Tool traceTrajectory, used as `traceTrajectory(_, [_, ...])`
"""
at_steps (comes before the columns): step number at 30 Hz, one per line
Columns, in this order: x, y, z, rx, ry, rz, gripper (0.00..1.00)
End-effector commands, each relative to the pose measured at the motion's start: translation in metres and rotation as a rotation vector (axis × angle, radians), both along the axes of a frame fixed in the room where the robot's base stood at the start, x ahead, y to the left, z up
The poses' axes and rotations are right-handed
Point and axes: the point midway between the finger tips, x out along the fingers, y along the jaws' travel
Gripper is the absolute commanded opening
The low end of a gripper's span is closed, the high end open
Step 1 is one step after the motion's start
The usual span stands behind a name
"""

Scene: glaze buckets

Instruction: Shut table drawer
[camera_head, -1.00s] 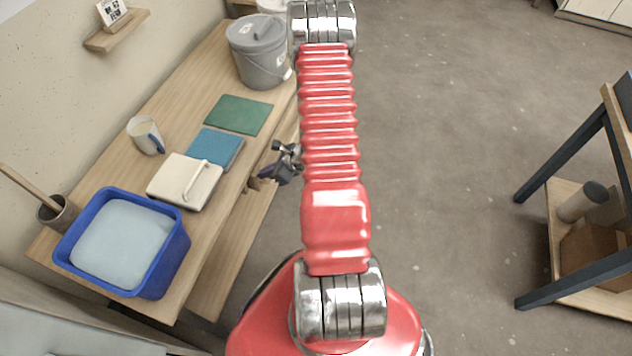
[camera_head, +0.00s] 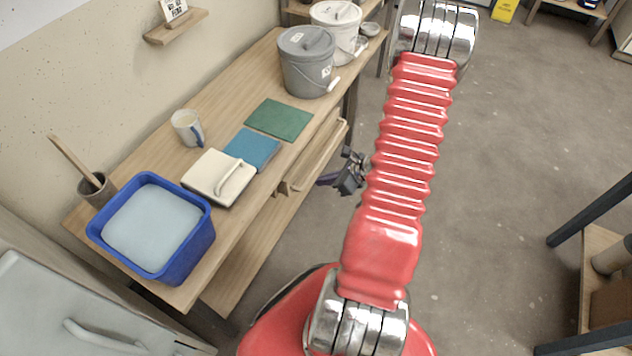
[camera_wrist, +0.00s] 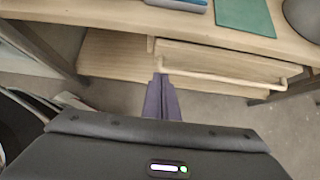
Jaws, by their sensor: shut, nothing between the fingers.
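The wooden table drawer (camera_head: 312,158) sticks out from under the front edge of the table (camera_head: 232,222) in the head view, so it stands partly open. Its front and long pale bar handle (camera_wrist: 222,78) show in the wrist view. My gripper (camera_head: 324,180) is shut and empty, at the near end of the drawer in the head view. In the wrist view the closed fingertips (camera_wrist: 161,84) point toward the left end of the handle. I cannot tell whether they touch it.
On the tabletop are a blue tub (camera_head: 178,262), a cream lidded box (camera_head: 215,180), a mug (camera_head: 186,127), blue (camera_head: 252,148) and green (camera_head: 279,118) flat pieces, and a grey bucket (camera_head: 306,65). A lower shelf (camera_head: 250,255) runs beneath.

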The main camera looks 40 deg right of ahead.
Motion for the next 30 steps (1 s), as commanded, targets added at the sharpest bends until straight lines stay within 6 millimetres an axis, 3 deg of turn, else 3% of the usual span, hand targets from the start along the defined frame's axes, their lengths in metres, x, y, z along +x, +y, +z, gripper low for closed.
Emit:
traceTrajectory(13, [-0.008,-0.002,0.008,0.001,0.0,0.001,0.0])
traceTrajectory(19, [-0.003,0.001,0.015,-0.013,-0.006,0.028,0.13])
traceTrajectory(22, [0.004,0.009,0.028,-0.041,-0.018,0.086,0.2])
traceTrajectory(30, [0.031,0.058,0.09,-0.186,-0.077,0.393,0.2])
